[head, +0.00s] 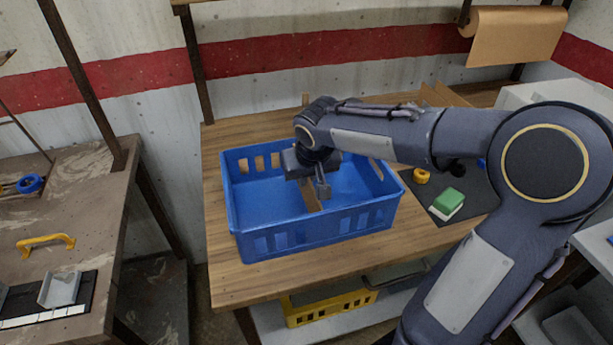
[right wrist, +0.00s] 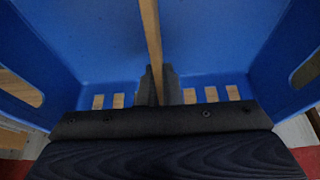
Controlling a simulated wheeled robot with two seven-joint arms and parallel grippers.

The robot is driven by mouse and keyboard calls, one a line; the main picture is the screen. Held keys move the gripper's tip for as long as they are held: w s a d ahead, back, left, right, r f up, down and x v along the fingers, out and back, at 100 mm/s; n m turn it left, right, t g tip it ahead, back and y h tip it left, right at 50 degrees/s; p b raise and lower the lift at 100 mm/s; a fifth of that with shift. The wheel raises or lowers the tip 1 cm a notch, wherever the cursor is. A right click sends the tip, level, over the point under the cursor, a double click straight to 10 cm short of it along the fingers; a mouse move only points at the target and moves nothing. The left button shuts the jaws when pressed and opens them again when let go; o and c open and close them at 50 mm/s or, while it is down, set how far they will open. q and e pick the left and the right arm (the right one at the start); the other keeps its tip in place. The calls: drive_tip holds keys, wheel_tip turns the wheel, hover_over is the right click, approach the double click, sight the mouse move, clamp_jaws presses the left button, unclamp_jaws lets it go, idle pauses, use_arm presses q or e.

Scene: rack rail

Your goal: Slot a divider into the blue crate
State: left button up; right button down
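The blue crate (head: 315,232) stands on the wooden bench, with slots cut in its walls. A thin brown divider (head: 312,200) stands upright inside it, near the middle, partly hidden by my right gripper (head: 322,188). In the right wrist view the divider (right wrist: 151,35) shows edge-on as a narrow strip between the fingers (right wrist: 159,85), which are closed on both its sides. The blue crate walls (right wrist: 215,40) lie on either side. Whether the divider's lower edge touches the crate floor is hidden. My left gripper is out of view.
Right of the crate, a green and white block (head: 447,203) and a yellow roll (head: 421,176) lie on a dark mat. Brown panels (head: 440,95) stand behind my right arm. A yellow crate (head: 330,307) sits on the lower shelf. Bare bench (head: 235,285) shows in front.

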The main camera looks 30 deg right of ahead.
drive_tip(key=c, duration=1.5)
unclamp_jaws()
drive_tip(key=shift+c, duration=0.2)
drive_tip(key=shift+r, duration=0.1)
drive_tip(key=v, duration=0.7)
drive_tip(key=shift+s+r, duration=0.25)
drive_tip(key=shift+r, duration=0.05)
